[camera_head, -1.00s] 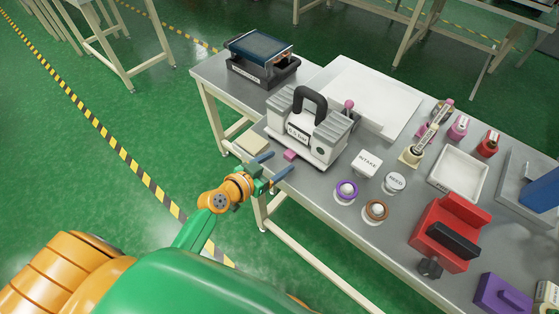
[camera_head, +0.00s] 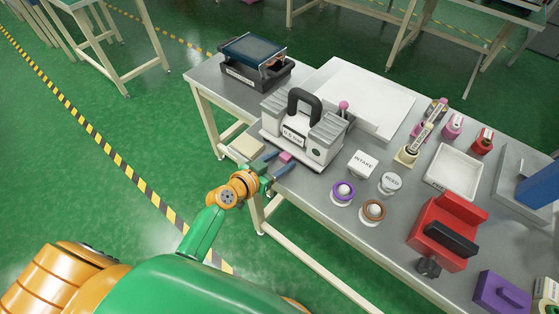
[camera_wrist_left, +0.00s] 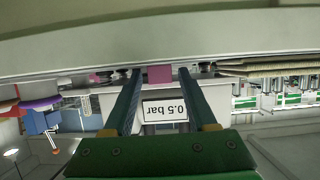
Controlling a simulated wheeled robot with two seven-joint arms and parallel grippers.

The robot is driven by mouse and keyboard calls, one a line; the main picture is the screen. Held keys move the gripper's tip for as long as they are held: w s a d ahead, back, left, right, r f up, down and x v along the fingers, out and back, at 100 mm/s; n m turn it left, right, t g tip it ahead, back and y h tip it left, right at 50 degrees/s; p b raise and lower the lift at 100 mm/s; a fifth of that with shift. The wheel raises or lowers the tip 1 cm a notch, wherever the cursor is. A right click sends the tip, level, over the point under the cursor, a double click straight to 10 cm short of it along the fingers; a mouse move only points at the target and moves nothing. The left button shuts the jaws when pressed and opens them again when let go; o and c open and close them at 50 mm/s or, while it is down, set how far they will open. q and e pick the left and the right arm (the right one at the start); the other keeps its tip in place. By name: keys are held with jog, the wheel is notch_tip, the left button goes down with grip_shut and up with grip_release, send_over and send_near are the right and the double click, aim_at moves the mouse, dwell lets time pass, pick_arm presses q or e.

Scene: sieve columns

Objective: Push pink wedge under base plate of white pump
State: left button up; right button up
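The white pump (camera_head: 328,150) stands at the table's left end, with a black handle and a label that reads 0.5 bar in the left wrist view (camera_wrist_left: 165,110). The small pink wedge (camera_head: 286,156) lies on the table in front of the pump's base plate. It also shows in the left wrist view (camera_wrist_left: 159,74), upside down there. My left gripper (camera_head: 279,161) points at the pump from the front edge. Its two blue fingers are apart, one on each side of the wedge, with a visible gap to it. My right gripper is not in view.
A black device with a dark screen (camera_head: 256,48) stands behind. Right of the pump are the INTAKE block (camera_head: 362,163), the REED cap (camera_head: 391,182), two ringed knobs and a red clamp (camera_head: 440,235).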

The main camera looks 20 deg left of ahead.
pick_arm(q)
jog(key=shift+o, duration=0.4)
jog(key=shift+s, duration=0.1)
jog(key=v, duration=0.7)
jog(key=shift+r, duration=0.1)
jog(key=shift+w+d, duration=0.1)
jog(key=shift+w, duration=0.15)
